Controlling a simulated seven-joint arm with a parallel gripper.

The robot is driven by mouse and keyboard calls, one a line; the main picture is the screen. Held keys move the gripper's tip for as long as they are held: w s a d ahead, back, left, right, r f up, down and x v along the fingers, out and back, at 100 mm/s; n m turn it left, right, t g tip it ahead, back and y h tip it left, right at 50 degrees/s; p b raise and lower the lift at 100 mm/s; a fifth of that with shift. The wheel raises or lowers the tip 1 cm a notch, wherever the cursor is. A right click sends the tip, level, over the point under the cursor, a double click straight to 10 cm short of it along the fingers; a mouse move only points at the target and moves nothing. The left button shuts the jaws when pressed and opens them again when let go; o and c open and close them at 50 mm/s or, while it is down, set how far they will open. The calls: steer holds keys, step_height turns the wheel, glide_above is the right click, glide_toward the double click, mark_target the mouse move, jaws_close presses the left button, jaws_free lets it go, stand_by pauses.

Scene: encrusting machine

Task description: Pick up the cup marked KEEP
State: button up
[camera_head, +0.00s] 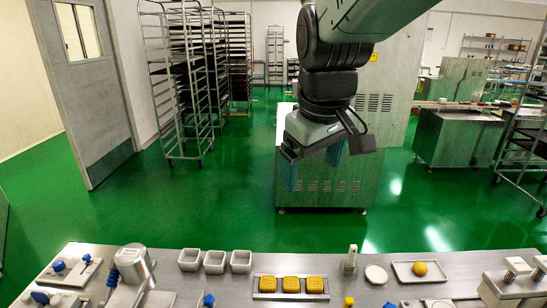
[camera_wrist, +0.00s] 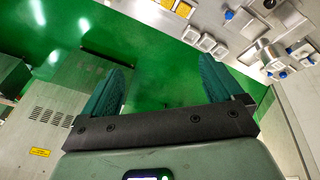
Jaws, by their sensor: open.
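Three small white square cups stand in a row on the steel counter in the head view: a left cup (camera_head: 190,260), a middle cup (camera_head: 215,262) and a right cup (camera_head: 241,262). The cups also show small near the top of the wrist view (camera_wrist: 206,42). No KEEP mark is legible on any of them. My gripper (camera_head: 313,168) hangs above and beyond the counter, over the green floor, well apart from the cups. Its two teal fingers are spread with nothing between them, as the wrist view (camera_wrist: 160,78) shows too.
On the steel counter (camera_head: 345,286), right of the cups, are a tray of three yellow square pieces (camera_head: 291,285), a small upright dispenser (camera_head: 350,260), a white disc (camera_head: 376,274) and a tray with a round yellow piece (camera_head: 420,268). Metal machine parts (camera_head: 132,268) stand at left.

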steer(key=w+a+f+n+g, duration=0.2)
steer(key=w+a+f+n, duration=0.3)
steer(key=w+f, duration=0.45)
steer(key=n+g, duration=0.1)
steer(key=n, duration=0.4)
glide_above(243, 258)
steer(key=s+d, duration=0.2)
steer(key=s, duration=0.1)
step_height(243, 258, down, 20)
steer(key=shift+n+g, duration=0.3)
steer(key=f, duration=0.4)
steer(key=a+f, duration=0.1)
steer(key=f, duration=0.1)
steer(key=shift+s, duration=0.1)
steer(key=shift+w+a+f, duration=0.1)
steer(key=shift+w+f, duration=0.05)
steer(key=shift+f, duration=1.4)
steer(key=shift+w+a+f, duration=0.1)
steer(key=shift+f, duration=1.45)
steer(key=shift+c, duration=0.2)
steer(key=c, duration=1)
